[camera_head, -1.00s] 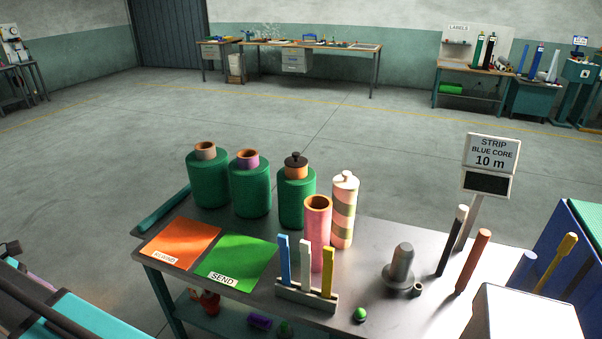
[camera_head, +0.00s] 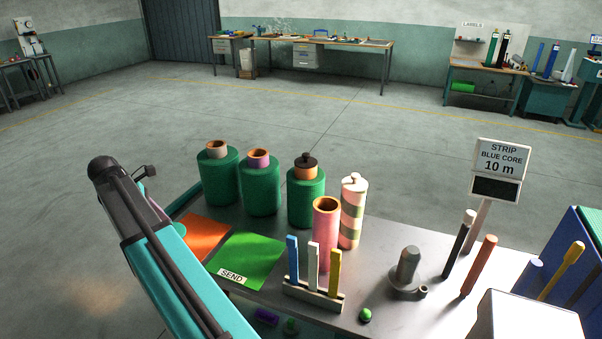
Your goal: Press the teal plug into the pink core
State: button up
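The pink core (camera_head: 326,238) is an upright, open-topped pink tube on the grey table, with a brown rim and dark hollow. No plug shows in its mouth. I cannot pick out a clearly teal plug. My teal arm rises at the left, well away from the core. My gripper is not visible.
Green rolls (camera_head: 261,190) stand behind the core, one with a dark knobbed plug (camera_head: 306,160). A striped roll (camera_head: 352,212) is close beside it. A holder (camera_head: 313,294) with coloured strips stands in front. Upright posts (camera_head: 479,266) and a sign (camera_head: 500,157) are right.

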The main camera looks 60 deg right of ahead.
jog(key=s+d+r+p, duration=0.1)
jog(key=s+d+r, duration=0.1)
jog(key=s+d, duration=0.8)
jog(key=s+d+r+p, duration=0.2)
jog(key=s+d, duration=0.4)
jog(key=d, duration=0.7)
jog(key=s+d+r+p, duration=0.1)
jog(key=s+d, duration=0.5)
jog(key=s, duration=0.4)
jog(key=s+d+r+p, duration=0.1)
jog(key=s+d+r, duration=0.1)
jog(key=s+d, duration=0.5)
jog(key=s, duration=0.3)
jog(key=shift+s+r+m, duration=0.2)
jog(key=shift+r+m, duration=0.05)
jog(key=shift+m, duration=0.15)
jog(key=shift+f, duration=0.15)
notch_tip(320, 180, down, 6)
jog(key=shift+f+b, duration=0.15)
jog(key=shift+b, duration=0.25)
jog(key=shift+p, duration=0.4)
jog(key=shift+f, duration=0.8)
dwell(1.3)
